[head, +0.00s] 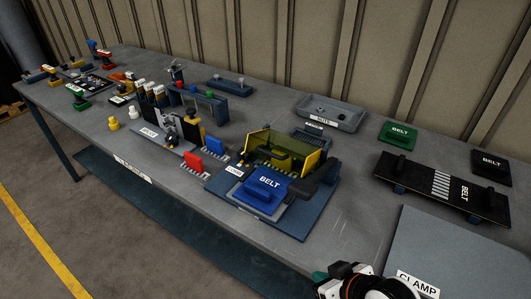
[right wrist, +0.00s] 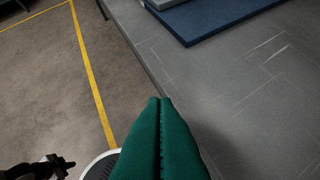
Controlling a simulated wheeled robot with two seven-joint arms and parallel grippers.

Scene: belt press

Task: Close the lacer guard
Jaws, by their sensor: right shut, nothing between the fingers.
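The lacer guard (head: 283,150) is a clear yellow panel with side wings, standing raised on the dark blue lacer base (head: 296,229) in the middle of the table. A blue block marked BELT (head: 265,190) lies in front of it on the lacer. A dark grey arm-like part (head: 315,180) is at the lacer's right side. My right gripper (head: 320,275) is at the table's front edge, apart from the lacer, below and to its right. In the right wrist view its green fingers (right wrist: 163,105) are pressed together and empty. My left gripper is not seen in the head view.
A dark belt plate (head: 440,188), a green BELT block (head: 398,134) and a grey tray (head: 331,113) stand right of and behind the lacer. A grey CLAMP plate (head: 455,252) is at front right. Red and blue blocks and holders crowd the left. Bare tabletop lies between lacer and gripper.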

